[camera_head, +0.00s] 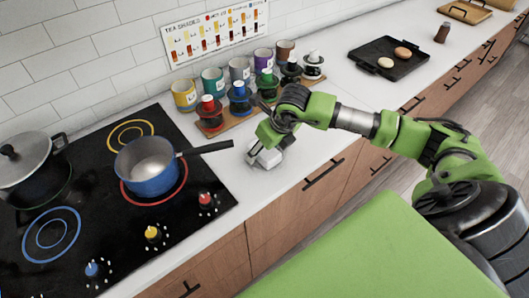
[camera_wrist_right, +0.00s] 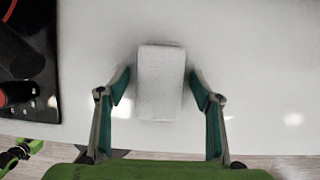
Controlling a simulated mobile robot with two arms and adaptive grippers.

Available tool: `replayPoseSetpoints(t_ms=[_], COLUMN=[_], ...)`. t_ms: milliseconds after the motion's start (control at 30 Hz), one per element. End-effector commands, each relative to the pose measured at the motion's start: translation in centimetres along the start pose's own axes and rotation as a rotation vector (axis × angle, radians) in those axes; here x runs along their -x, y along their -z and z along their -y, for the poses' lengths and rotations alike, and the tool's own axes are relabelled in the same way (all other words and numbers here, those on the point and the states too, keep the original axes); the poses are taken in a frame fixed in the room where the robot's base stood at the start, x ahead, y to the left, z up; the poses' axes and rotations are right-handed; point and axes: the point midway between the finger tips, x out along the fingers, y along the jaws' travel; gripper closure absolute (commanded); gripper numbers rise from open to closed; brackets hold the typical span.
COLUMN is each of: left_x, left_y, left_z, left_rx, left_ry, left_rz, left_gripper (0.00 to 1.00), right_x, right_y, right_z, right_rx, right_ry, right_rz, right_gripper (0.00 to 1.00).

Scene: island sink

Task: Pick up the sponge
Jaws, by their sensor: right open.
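The sponge (camera_head: 268,157) is a pale, whitish block on the white counter, right of the stove, partly hidden by my right gripper in the head view. In the right wrist view the sponge (camera_wrist_right: 161,84) lies upright in the picture between the fingers. My right gripper (camera_head: 258,158) is right over the sponge, pointing down. In the right wrist view my right gripper (camera_wrist_right: 160,88) is open, with one finger on each side of the sponge and a small gap showing at each side. My left gripper is not in view.
A blue pot (camera_head: 148,180) sits on the black stove (camera_head: 95,225), its handle (camera_head: 206,148) reaching toward my right gripper. A wooden tray (camera_head: 236,122) with colored jars stands behind. A lidded pot (camera_head: 30,165) is at far left. The counter's front edge is close.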

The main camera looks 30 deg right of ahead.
Motion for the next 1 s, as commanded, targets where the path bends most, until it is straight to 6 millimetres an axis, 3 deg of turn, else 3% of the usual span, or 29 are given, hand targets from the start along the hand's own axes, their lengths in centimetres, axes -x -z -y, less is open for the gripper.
replayPoseSetpoints(t_ms=[700,833,1000], left_x=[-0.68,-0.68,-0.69], left_y=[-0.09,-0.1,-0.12], left_z=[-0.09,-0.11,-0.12], left_rx=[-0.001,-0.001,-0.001], left_ry=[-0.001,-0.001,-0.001], left_rz=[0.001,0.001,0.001], left_gripper=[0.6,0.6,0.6], right_x=[-0.27,-0.28,-0.33], right_y=[0.11,0.13,0.19], right_z=[0.01,0.01,-0.02], right_rx=[0.0,0.0,0.0], right_ry=[0.0,0.0,0.0], right_rz=[0.0,0.0,-0.002], right_gripper=[0.4,0.71,0.75])
